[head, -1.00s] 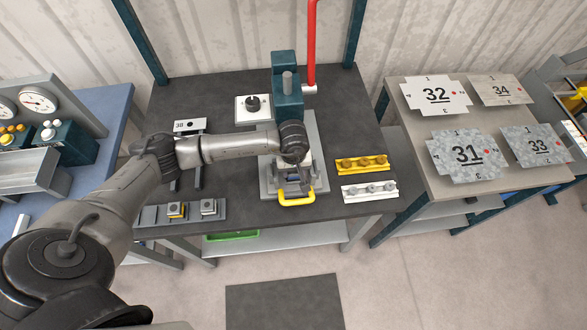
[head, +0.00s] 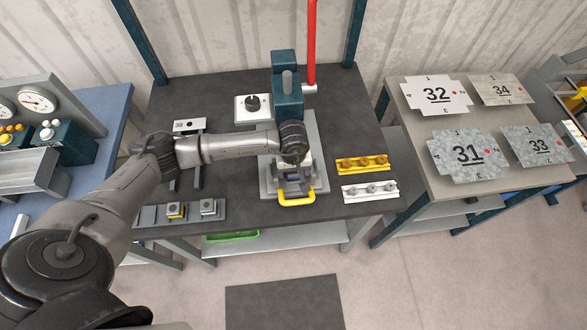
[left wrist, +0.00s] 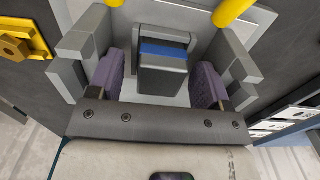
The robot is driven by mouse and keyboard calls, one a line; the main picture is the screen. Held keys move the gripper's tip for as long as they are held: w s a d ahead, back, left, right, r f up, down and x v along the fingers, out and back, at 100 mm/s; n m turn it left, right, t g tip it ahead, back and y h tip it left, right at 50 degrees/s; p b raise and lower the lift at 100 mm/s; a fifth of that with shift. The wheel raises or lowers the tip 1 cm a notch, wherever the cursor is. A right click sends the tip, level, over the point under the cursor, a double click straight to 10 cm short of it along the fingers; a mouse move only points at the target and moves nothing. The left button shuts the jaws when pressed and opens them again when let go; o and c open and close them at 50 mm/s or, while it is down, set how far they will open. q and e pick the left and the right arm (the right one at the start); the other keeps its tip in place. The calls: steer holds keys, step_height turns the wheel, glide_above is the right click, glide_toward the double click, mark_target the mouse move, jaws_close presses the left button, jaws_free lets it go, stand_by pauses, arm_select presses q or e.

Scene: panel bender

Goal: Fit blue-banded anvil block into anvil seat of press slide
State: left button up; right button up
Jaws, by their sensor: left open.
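The blue-banded anvil block (left wrist: 162,60) is dark grey with a blue stripe across it. In the left wrist view it stands between the purple finger pads of my left gripper (left wrist: 160,82), with visible gaps on both sides. My left gripper is open around the block and not clamped on it. In the head view my left gripper (head: 295,178) points down at the front of the press, behind the yellow handle (head: 297,200). Grey press parts surround the block; I cannot tell how deep it sits in the anvil seat. My right gripper is not in view.
The teal press column (head: 287,95) and red lever (head: 312,45) rise behind my gripper. A yellow rack (head: 362,164) and a white rack (head: 369,190) lie to the right. A tray with small blocks (head: 190,215) lies left. Numbered plates (head: 467,154) cover the right table.

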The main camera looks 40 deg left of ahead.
arm_select(q)
step_height(320, 180, up, 14)
stand_by(0.7)
steer(key=shift+f, duration=0.1)
